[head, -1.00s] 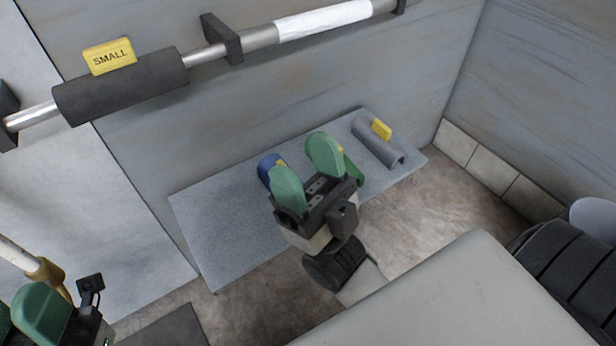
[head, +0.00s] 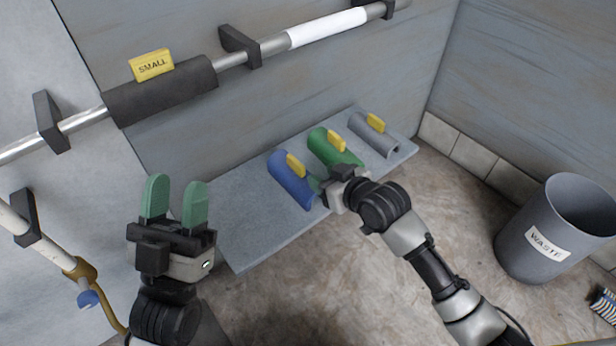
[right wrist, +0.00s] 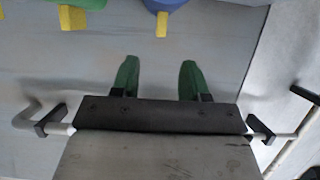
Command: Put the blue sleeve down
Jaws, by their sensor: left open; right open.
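The blue sleeve (head: 289,183), with a yellow tab, lies on the grey shelf (head: 240,222), left of the green sleeve. My right gripper (head: 318,184) is beside its near right side in the head view, with its fingers partly hidden. In the right wrist view my right gripper (right wrist: 157,72) is open and empty, its green fingers well apart. There the blue sleeve (right wrist: 165,4) is cut off at the top edge, beyond the fingertips and apart from them. My left gripper (head: 174,200) is open and empty, left of the shelf's sleeves.
A green sleeve (head: 328,146) and a grey sleeve (head: 370,134) lie further right on the shelf. A pipe with a dark sleeve (head: 165,92) tagged SMALL (head: 151,65) runs along the wall above. A waste bin (head: 545,230) stands right. The shelf's left part is clear.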

